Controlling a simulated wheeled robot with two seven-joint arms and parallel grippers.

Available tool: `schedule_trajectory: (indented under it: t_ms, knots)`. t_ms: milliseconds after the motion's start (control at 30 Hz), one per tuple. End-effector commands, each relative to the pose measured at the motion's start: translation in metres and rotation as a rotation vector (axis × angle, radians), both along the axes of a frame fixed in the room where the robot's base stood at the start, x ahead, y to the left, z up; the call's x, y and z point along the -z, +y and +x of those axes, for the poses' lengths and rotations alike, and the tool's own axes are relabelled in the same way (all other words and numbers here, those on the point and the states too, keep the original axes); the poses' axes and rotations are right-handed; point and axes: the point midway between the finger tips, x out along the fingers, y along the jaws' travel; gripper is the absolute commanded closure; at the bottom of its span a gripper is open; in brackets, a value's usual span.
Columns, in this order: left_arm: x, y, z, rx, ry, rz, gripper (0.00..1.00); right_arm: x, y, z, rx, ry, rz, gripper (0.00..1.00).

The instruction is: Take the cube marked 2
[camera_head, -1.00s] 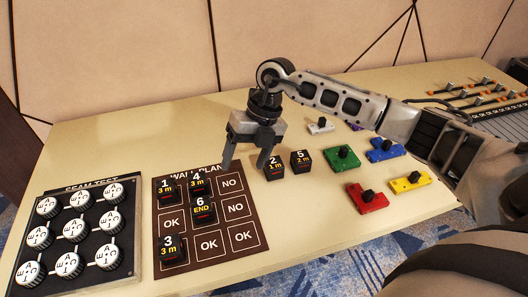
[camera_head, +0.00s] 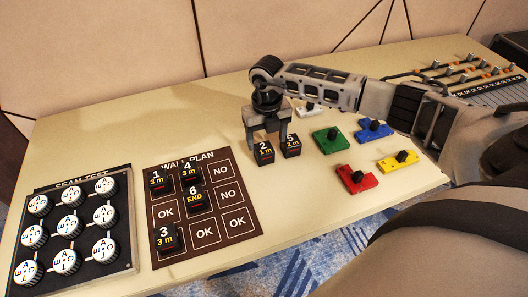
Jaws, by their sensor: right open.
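The cube marked 2 (camera_head: 264,154) is black with "2" and "1 m" on top. It sits on the table right of the wall plan board. My right gripper (camera_head: 266,140) is open and points down at this cube, with its fingers at the cube's far side; I cannot tell whether they touch it. The cube marked 5 (camera_head: 291,147) stands close on the right of cube 2. My left gripper is not in view.
The wall plan board (camera_head: 233,223) holds cubes 1, 3, 4 and 6. The seam test panel (camera_head: 122,263) with several round knobs lies at left. Green (camera_head: 325,145), red (camera_head: 351,183), yellow (camera_head: 388,165) and blue (camera_head: 366,134) knobbed blocks lie right. A mixing console (camera_head: 490,93) stands far right.

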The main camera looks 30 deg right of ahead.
Motion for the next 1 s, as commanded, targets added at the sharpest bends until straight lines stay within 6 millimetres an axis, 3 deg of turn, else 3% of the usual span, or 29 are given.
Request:
schedule_trajectory:
  t_ms: [300, 633, 800, 1000]
  knots:
    - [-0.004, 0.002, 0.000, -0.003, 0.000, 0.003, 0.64, 0.044, 0.008, 0.000, 0.001, 0.005, 0.001, 0.31]
    - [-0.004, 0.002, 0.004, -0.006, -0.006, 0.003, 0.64, 0.051, 0.008, 0.001, -0.001, 0.001, 0.001, 0.31]
    - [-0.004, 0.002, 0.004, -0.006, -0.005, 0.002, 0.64, 0.051, 0.008, 0.001, 0.000, 0.001, 0.001, 0.78]
    - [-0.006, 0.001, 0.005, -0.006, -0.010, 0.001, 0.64, 0.050, 0.007, 0.001, 0.000, 0.001, 0.001, 0.80]
